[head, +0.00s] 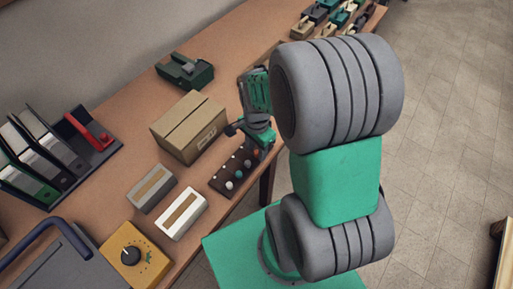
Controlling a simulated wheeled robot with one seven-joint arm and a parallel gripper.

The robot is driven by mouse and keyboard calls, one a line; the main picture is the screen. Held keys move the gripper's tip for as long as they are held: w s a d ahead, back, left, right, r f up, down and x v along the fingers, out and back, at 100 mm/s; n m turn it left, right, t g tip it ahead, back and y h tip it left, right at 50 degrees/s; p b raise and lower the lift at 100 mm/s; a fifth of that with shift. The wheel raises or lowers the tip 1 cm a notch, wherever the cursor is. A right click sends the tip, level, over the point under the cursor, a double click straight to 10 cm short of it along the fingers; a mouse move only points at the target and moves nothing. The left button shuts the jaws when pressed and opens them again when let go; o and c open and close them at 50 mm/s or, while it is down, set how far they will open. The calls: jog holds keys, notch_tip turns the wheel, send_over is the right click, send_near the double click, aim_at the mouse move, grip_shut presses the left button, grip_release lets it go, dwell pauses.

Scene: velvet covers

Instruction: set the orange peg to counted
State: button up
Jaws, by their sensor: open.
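A dark brown peg board (222,182) lies near the table's front edge, with a row of small round-headed pegs and a row of white marks along it. A white peg (229,186) and a teal peg (238,174) show clearly. A reddish-orange peg (257,153) seems to stand near the board's far end, close under my gripper; it is small and partly hidden. I cannot read which mark stands for counted. My gripper (250,136) is open above the far end of the board, with no peg visibly held.
A cardboard box (188,127) stands just left of my gripper. Grey (152,187) and white (183,213) blocks, a yellow dial box (136,257), a binder rack (90,150) and a green device (185,72) also occupy the table.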

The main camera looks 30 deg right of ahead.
jog(key=shift+c, duration=0.2)
grip_shut()
dwell(1.1)
